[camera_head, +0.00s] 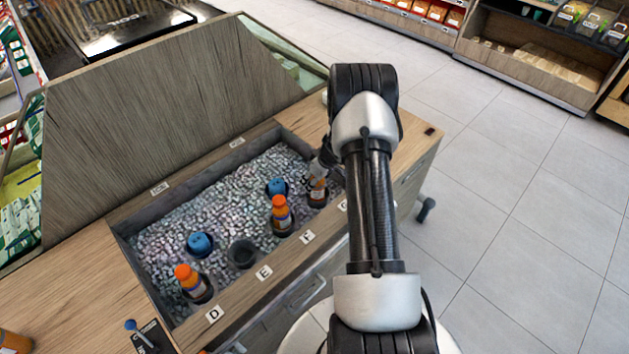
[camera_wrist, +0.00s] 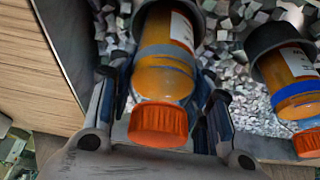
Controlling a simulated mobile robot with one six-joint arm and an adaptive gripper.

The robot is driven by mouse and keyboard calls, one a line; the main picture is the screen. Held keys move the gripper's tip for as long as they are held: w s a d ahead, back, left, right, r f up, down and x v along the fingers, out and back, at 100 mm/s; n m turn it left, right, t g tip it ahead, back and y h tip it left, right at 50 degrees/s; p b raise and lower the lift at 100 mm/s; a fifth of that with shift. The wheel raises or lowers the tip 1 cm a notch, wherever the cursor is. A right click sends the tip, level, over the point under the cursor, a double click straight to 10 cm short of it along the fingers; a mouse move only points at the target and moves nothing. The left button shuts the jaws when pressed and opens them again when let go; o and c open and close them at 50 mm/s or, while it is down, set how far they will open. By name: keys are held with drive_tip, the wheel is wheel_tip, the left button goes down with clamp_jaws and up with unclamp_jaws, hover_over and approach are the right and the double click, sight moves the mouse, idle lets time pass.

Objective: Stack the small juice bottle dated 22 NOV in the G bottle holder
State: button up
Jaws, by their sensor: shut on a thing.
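A small juice bottle with orange juice, a white label and an orange cap sits between my gripper's fingers in the wrist view (camera_wrist: 165,80). My gripper (camera_wrist: 162,103) is shut on it, one finger on each side. The bottle's lower end is inside a dark round holder (camera_wrist: 195,12). In the head view the held bottle (camera_head: 317,187) stands at the right end of the ice bin, by a partly hidden label that looks like G (camera_head: 343,205). My arm hides part of this area. The date on the bottle cannot be read.
Orange-capped bottles stand by labels F (camera_head: 281,216) and D (camera_head: 193,284). The holder by E (camera_head: 242,254) is empty. Blue-capped bottles (camera_head: 199,243) (camera_head: 277,187) sit behind them in the ice. A neighbouring bottle (camera_wrist: 293,85) stands close to the right in the wrist view.

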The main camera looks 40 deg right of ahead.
drive_tip(key=shift+r, duration=0.15)
drive_tip(key=shift+f, duration=0.35)
drive_tip(key=o, duration=1.3)
